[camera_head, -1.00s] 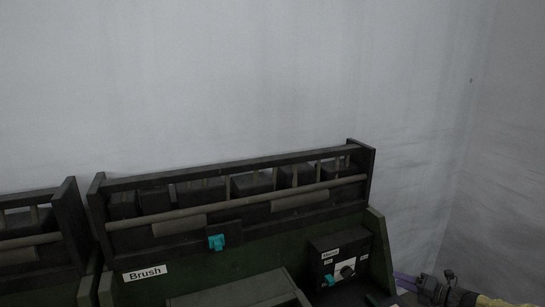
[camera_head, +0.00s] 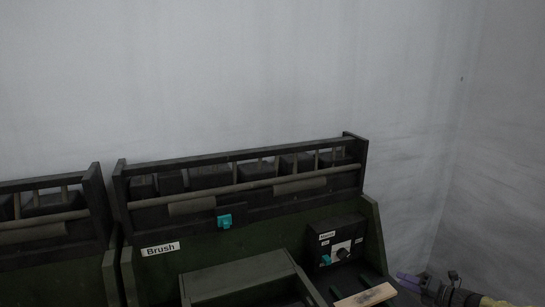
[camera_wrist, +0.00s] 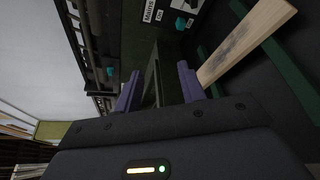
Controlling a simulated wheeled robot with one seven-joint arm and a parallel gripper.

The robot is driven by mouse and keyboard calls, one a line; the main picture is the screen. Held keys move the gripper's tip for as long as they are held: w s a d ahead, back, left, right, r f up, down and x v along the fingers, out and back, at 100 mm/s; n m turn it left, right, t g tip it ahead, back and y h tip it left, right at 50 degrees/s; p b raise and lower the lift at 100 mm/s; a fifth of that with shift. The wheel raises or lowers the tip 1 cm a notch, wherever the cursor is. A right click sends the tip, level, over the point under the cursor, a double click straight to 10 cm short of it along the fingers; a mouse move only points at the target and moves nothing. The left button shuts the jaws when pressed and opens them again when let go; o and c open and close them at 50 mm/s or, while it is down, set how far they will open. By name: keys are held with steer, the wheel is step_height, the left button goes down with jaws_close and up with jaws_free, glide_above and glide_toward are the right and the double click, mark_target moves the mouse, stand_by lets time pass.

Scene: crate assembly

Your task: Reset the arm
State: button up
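My gripper (camera_head: 408,281) is at the lower right of the head view, beside the right end of the green workstation. In the wrist view my gripper (camera_wrist: 160,88) shows two purple fingers set well apart, with nothing held between them. A dark panel edge shows in the gap beyond them. A light wooden plank (camera_wrist: 248,40) with a dark smudge lies just right of the right finger. The plank also shows at the bottom edge of the head view (camera_head: 365,297).
The green workstation (camera_head: 200,245) carries a "Brush" label (camera_head: 160,249), a rack (camera_head: 240,154) of dark boxes and a control box (camera_head: 338,248) with a teal switch. A second rack (camera_head: 45,211) stands at left. Grey walls (camera_head: 240,70) rise behind and at right.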

steer(key=s+a+n+g+h+b, duration=0.1)
steer(key=s+a+n+g, duration=0.2)
steer(key=a+n, duration=0.4)
steer(key=s+a+f+n+g+h+b, duration=0.1)
steer(key=s+a+n+g+h+b, duration=0.1)
steer(key=a+n, duration=0.5)
steer(key=s+a+f+n+g+h+b, duration=0.1)
steer(key=s+a+n+g+h+b, duration=0.1)
steer(key=s+a+n+g, duration=0.3)
steer(key=shift+s+a+f+n, duration=0.1)
steer(key=shift+s+a+n, duration=0.25)
steer(key=shift+a, duration=0.35)
steer(key=shift+s+a+f+n, duration=0.1)
steer(key=shift+s+a+n, duration=0.1)
steer(key=shift+a+n, duration=0.4)
steer(key=shift+s+a+f+n, duration=0.15)
steer(key=shift+s+a, duration=0.15)
steer(key=shift+a, duration=0.55)
steer(key=s+a+r+n+h+b, duration=0.2)
steer(key=s+n+h, duration=0.1)
steer(key=s+n, duration=0.7)
steer(key=s+a+r+n+h+b, duration=0.1)
steer(key=s+a+n+h+b, duration=0.2)
steer(key=s+n, duration=0.6)
step_height(320, 180, up, 12)
steer(key=p, duration=1.3)
steer(key=shift+d+r+t, duration=0.25)
steer(key=shift+d+t, duration=0.05)
steer(key=shift+t, duration=0.1)
